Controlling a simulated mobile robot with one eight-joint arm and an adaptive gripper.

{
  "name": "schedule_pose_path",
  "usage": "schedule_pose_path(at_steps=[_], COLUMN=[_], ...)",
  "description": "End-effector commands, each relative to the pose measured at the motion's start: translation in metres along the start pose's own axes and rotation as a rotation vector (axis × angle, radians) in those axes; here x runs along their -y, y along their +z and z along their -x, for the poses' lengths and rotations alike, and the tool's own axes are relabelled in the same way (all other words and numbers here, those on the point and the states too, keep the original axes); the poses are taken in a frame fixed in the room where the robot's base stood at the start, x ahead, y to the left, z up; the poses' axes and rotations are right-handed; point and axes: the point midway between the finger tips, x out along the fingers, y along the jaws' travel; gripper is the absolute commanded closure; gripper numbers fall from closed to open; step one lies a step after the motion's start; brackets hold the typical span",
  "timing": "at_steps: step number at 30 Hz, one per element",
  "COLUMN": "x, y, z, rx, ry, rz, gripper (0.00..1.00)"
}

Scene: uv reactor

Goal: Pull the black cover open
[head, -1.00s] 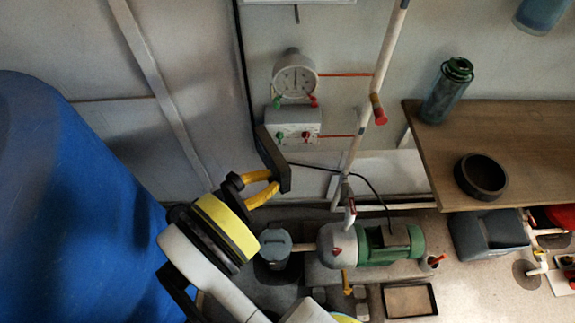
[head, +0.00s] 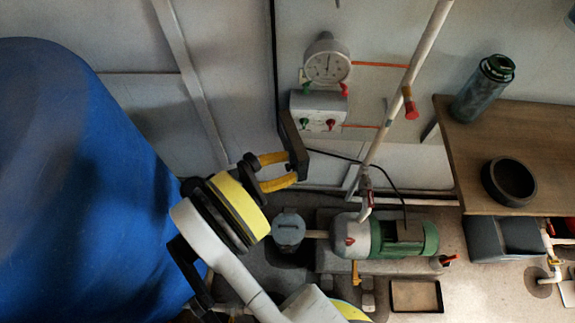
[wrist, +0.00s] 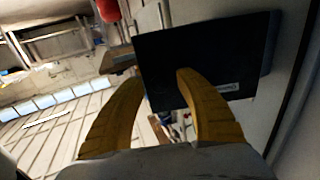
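The black cover (head: 295,146) stands out from the left side of a small grey wall box (head: 318,110) and is seen nearly edge-on in the head view. In the wrist view the black cover (wrist: 205,55) is a large dark panel with a small label, filling the upper middle. My gripper (head: 287,169) has its two yellow fingers apart, their tips at the cover's lower part. In the wrist view my gripper (wrist: 160,76) has its right fingertip over the panel's face and its left fingertip by the panel's left edge. Contact is not clear.
A round gauge (head: 327,62) is above the box. A white pipe (head: 408,85) runs up the wall on the right. A green pump (head: 402,239) sits below. A large blue tank (head: 80,190) fills the left. A wooden shelf (head: 545,150) is at right.

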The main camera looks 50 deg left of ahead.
Motion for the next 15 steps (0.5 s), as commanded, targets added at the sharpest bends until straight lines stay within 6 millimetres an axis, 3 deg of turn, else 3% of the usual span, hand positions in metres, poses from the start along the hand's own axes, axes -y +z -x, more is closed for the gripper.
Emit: schedule_pose_path(at_steps=[7, 15], x=[0.000, 0.000], y=[-0.009, -0.061], z=[0.000, 0.000], rx=[0.000, 0.000], ry=[0.000, 0.000], rz=[0.000, 0.000], gripper=[0.59, 0.59])
